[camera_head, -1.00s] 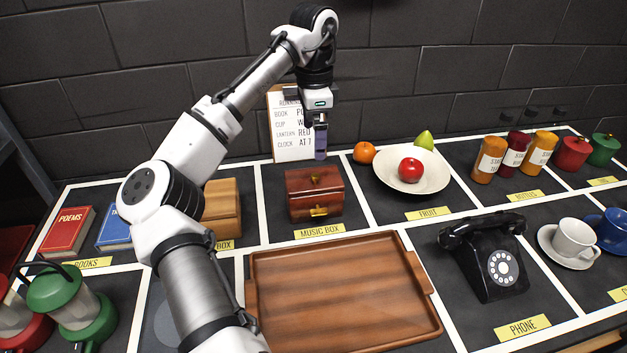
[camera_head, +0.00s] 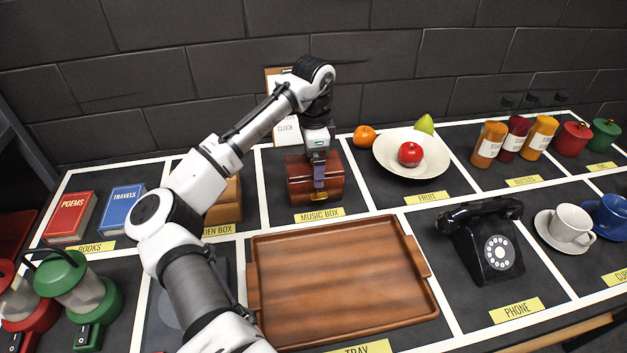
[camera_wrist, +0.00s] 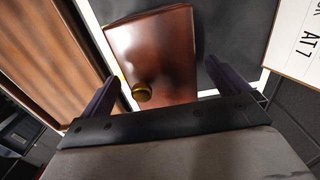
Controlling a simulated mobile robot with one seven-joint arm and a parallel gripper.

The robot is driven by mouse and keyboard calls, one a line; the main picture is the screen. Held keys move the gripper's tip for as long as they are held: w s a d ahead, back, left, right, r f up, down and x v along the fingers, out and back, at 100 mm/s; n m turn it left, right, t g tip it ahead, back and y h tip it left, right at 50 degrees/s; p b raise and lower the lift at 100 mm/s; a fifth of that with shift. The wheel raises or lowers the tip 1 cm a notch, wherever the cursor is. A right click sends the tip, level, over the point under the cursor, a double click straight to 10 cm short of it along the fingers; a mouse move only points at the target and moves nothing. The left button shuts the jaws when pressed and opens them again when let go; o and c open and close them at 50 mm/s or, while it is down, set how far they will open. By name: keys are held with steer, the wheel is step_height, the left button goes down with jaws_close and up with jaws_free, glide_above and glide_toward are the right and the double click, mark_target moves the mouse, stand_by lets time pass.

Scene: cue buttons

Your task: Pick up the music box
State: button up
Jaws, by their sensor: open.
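The music box (camera_head: 300,182) is a dark red-brown wooden box with a brass clasp, in its labelled cell behind the tray. It also shows in the wrist view (camera_wrist: 165,55), with a round brass part (camera_wrist: 142,92) near the gripper. My gripper (camera_head: 319,186) is over the box and hides part of its front and top. In the wrist view my gripper (camera_wrist: 170,88) is open, with a finger to either side of the box's near end. Nothing is held. I cannot tell whether the fingers touch the box.
A wooden tray (camera_head: 258,322) lies in front of the box. The wooden box (camera_head: 228,207) stands close on the left, partly behind my arm. A fruit bowl (camera_head: 385,160) and an orange (camera_head: 364,137) are on the right. A notice board (camera_head: 284,128) stands behind.

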steer(key=shift+f, duration=0.9)
steer(key=shift+c, duration=0.3)
steer(key=c, duration=1.9)
steer(key=shift+r, duration=0.1)
steer(key=shift+c, duration=0.6)
